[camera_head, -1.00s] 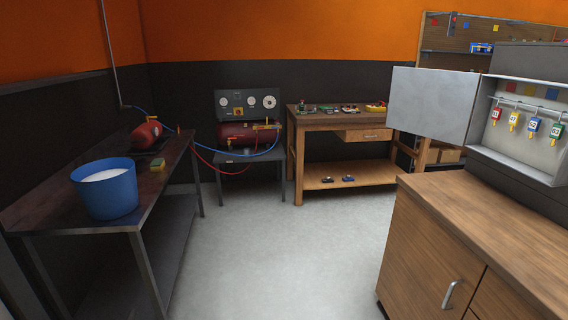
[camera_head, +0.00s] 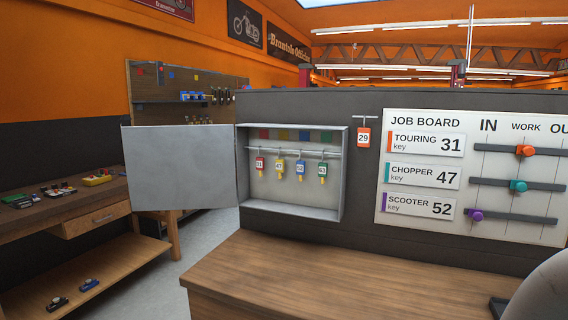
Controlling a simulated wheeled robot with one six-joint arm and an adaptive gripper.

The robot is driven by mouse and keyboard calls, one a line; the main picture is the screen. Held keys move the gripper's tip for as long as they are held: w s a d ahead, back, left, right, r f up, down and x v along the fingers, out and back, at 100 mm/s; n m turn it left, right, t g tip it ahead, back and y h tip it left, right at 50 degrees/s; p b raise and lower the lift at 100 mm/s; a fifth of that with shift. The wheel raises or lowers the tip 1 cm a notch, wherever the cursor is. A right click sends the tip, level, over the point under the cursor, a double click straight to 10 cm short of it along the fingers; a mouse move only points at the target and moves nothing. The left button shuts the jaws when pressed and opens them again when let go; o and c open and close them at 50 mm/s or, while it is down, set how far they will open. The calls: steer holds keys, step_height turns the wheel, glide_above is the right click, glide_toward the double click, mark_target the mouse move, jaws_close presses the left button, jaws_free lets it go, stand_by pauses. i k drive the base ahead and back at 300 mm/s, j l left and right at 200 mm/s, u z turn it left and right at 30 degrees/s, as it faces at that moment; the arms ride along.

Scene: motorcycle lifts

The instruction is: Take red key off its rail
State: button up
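The red key (camera_head: 260,164) hangs from the rail (camera_head: 290,151) inside an open grey key cabinet (camera_head: 342,177), at the far left of the row. A yellow key (camera_head: 280,168), a blue key (camera_head: 300,170) and a green key (camera_head: 322,171) hang to its right on the same rail. The red tag's number is too small to read surely. The cabinet door (camera_head: 183,167) stands open to the left. My gripper is not in view. A grey rounded shape at the bottom right may be part of my arm.
A wooden counter (camera_head: 330,285) lies below the cabinet, its visible top mostly clear. An orange tag 29 (camera_head: 363,138) hangs right of the cabinet, beside a white job board (camera_head: 475,215) with sliders. A workbench (camera_head: 95,222) with small items stands left.

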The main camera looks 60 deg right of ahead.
mark_target(260, 161)
steer(key=i+z, duration=0.1)
steer(key=z, duration=1.3)
steer(key=i+j+z, duration=0.1)
steer(key=j+z, duration=0.85)
steer(key=j, duration=0.65)
steer(key=j+z, duration=0.2)
steer(key=j, duration=0.6)
steer(key=k+j+z, duration=0.15)
steer(key=j, duration=0.6)
